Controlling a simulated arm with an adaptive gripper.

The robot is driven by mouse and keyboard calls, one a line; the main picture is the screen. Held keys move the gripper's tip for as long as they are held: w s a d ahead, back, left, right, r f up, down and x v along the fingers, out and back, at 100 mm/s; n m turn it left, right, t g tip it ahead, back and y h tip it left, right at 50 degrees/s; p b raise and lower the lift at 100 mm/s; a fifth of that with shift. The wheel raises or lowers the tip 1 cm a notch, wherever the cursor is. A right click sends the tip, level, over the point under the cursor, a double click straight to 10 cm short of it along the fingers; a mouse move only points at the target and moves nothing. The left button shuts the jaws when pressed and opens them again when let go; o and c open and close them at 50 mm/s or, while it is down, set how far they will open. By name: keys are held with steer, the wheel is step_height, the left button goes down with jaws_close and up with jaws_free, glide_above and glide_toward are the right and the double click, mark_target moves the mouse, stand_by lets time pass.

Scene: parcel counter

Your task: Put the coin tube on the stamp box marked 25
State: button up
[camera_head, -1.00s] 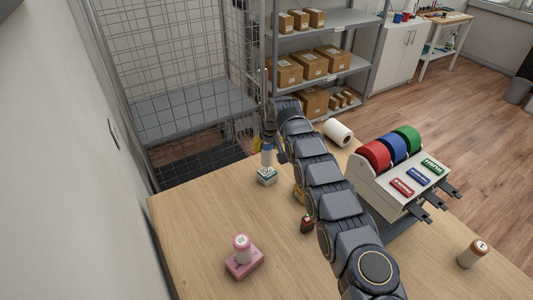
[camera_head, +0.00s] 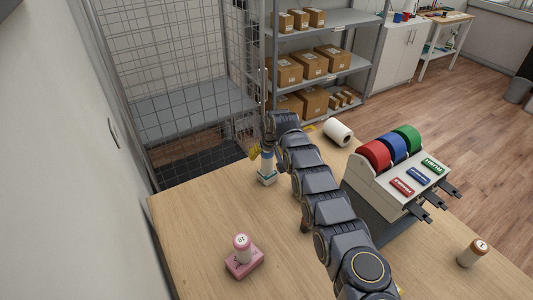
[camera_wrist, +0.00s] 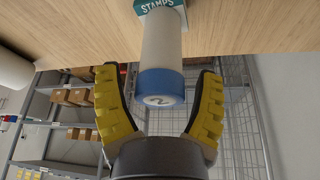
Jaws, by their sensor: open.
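A white coin tube with a blue end marked 2 (camera_head: 266,164) stands upright on a small teal and white stamp box (camera_head: 267,179) near the table's far left. In the wrist view the tube (camera_wrist: 163,55) rises from the box (camera_wrist: 150,4), lettered STAMPS; I cannot read its number. My gripper (camera_head: 261,151) is open, partly hidden by its own arm in the head view. In the wrist view its yellow fingers (camera_wrist: 160,98) are spread on either side of the blue end, with gaps to both.
A pink tube marked 10 (camera_head: 242,246) stands on a pink box (camera_head: 244,263) at the front left. A brown-ended tube (camera_head: 472,253) stands at the right. A tape dispenser (camera_head: 408,185) and a white roll (camera_head: 338,131) are right of my arm.

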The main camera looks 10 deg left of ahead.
steer(key=shift+r, duration=0.5)
steer(key=v, duration=1.1)
steer(key=shift+s+d+r, duration=0.1)
steer(key=shift+s, duration=0.05)
